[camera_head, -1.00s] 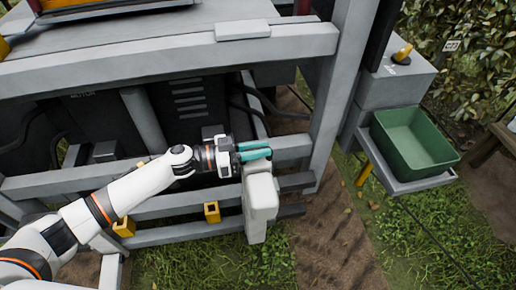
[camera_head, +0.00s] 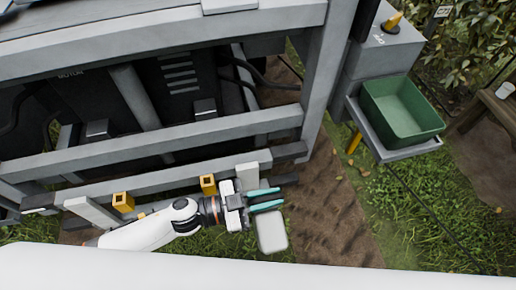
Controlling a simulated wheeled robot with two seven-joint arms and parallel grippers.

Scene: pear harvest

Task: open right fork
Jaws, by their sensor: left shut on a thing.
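The right fork (camera_head: 272,232) is a pale grey, rounded block-ended piece at the right end of the machine's lower rails. It now sticks out from the frame over the grass. My left gripper (camera_head: 266,199) has two teal fingers pointing right, just behind the block end. It is shut on the fork, whose gripped part is largely hidden by the fingers and gripper body. A similar pale upright (camera_head: 92,213) stands at the left end of the rails. My right gripper is out of view.
Two yellow square brackets (camera_head: 208,184) (camera_head: 122,201) sit on the lower rail near my left arm. A green bin (camera_head: 402,112) stands on a grey shelf at the right. Grass and bare soil (camera_head: 335,215) lie open right of the fork.

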